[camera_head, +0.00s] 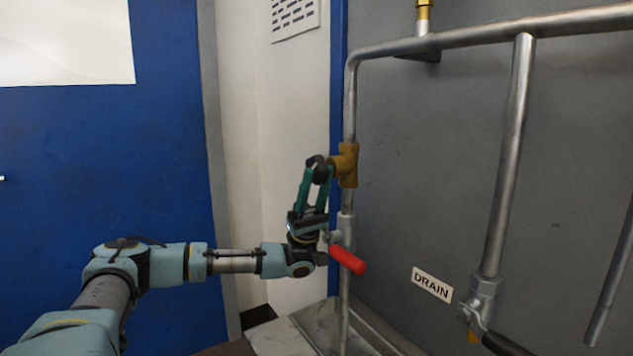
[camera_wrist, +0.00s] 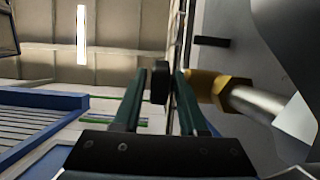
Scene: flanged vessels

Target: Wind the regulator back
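The regulator is a brass body (camera_head: 347,165) on the vertical pipe, with a dark round knob (camera_head: 319,170) on its left side. My gripper (camera_head: 316,178) reaches up to it from below, its two teal fingers on either side of the knob. The brass body (camera_wrist: 206,84) shows just right of the right finger. The exact finger contact is hard to see.
A valve with a red handle (camera_head: 347,260) is on the same pipe, close below and right of my wrist. A DRAIN label (camera_head: 432,284) and another valve (camera_head: 482,300) are at lower right. A grey panel (camera_head: 430,150) stands behind the pipes. Free room lies left, before the blue wall (camera_head: 165,150).

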